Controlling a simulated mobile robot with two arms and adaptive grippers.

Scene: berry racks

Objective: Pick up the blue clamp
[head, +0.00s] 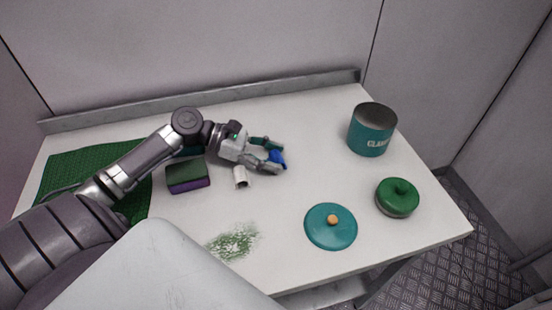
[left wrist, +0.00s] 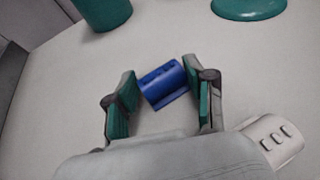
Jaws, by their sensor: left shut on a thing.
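The blue clamp (head: 279,159) is near the middle of the white table, at the tips of my left gripper (head: 274,157). In the left wrist view the blue clamp (left wrist: 163,84) sits between the two green-padded fingers of my left gripper (left wrist: 160,82). The fingers are shut on it, one on each side. Part of the clamp is hidden by the fingers in the head view. I cannot tell whether it touches the table. My right gripper is not in view.
A small white clamp-like piece (head: 240,177) lies beside my left gripper. A green and purple sponge (head: 187,178) and green mat (head: 72,170) are left. Green stains (head: 233,242) mark the front.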

